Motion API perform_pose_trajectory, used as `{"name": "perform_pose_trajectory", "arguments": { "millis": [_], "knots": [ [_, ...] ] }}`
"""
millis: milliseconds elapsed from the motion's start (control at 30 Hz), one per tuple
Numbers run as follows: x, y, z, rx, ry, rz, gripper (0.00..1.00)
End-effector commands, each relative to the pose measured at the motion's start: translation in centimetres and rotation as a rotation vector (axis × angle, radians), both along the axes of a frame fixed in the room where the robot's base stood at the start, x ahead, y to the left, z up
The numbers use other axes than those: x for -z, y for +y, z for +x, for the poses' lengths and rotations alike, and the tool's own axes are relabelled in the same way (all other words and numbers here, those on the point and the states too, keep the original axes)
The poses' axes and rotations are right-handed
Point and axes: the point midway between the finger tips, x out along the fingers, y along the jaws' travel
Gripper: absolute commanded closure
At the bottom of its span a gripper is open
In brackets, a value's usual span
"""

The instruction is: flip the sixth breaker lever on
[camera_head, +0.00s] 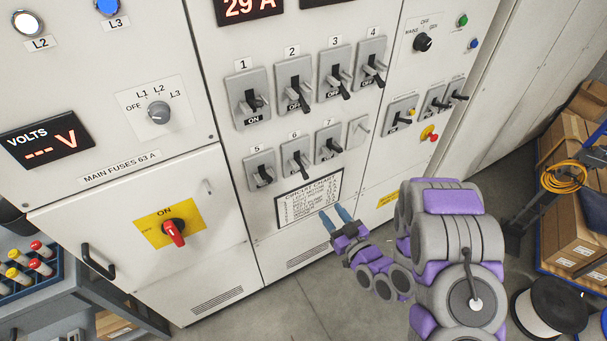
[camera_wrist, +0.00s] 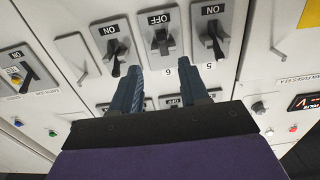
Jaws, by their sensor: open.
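The sixth breaker (camera_head: 297,158) is in the lower row of the cabinet, between breaker 5 (camera_head: 260,169) and breaker 7 (camera_head: 329,143). In the wrist view the sixth breaker (camera_wrist: 163,38) shows an OFF label, with its number 6 beside it. Its neighbours, breaker 5 (camera_wrist: 210,35) and breaker 7 (camera_wrist: 115,50), show ON labels. My gripper (camera_head: 334,219) is open and empty, below the lower row near the circuit chart's lower right corner. In the wrist view its fingertips (camera_wrist: 160,70) point toward breaker 6, on either side of it, apart from the lever.
The upper row holds breakers 1 (camera_head: 247,98) to 4. A blank lever plate (camera_head: 359,131) sits right of breaker 7. A red emergency button (camera_head: 429,133) is further right. The circuit chart (camera_head: 308,198) hangs below the lower row. A cable reel (camera_head: 550,307) stands on the floor at right.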

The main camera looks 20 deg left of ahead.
Motion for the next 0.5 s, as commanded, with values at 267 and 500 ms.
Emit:
{"name": "perform_pose_trajectory", "arguments": {
  "millis": [267,500],
  "knots": [
    [0.4,2.0,1.3,-0.007,-0.007,0.004,0.55],
    [0.7,3.7,2.8,-0.008,-0.004,0.0,0.55]
  ]
}}
